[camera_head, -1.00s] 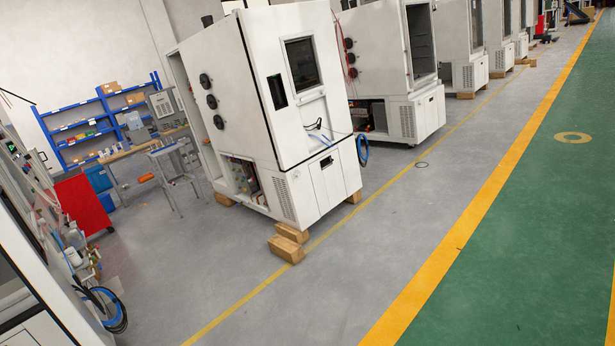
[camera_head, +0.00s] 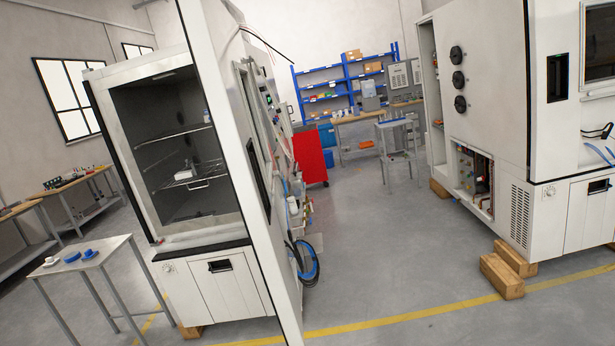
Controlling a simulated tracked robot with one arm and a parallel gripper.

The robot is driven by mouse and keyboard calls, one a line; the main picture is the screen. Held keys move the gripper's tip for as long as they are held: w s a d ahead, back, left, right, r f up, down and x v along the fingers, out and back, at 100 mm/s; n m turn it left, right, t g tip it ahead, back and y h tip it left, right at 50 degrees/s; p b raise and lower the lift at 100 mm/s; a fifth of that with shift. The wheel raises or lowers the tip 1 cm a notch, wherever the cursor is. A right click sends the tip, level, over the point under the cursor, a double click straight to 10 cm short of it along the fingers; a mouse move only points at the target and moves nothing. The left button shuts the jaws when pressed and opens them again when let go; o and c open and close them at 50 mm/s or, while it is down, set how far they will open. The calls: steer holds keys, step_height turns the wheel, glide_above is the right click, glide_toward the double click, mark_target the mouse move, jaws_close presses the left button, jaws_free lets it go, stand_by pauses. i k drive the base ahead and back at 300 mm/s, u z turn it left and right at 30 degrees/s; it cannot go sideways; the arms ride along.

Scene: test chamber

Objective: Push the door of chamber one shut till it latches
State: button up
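A white test chamber (camera_head: 215,290) stands at left with its front open, showing a dark interior with wire shelves (camera_head: 190,180) and a few small items on them. Its tall white door (camera_head: 225,130) stands wide open along the chamber's right side and is seen at a steep angle. A dark window strip shows on the door. My gripper is not in view.
A small table (camera_head: 85,258) with blue and white pieces stands before the chamber at left. At right, a second white chamber (camera_head: 480,120) has wooden blocks (camera_head: 505,275) by its base. Blue shelves (camera_head: 345,75) and a red cabinet (camera_head: 309,160) stand behind. Grey floor between the chambers is clear.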

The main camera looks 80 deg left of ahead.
mark_target(214, 38)
steer(key=u, duration=2.6)
steer(key=i, duration=1.05)
steer(key=z, duration=0.9)
steer(key=k, duration=0.45)
steer(key=u, duration=0.35)
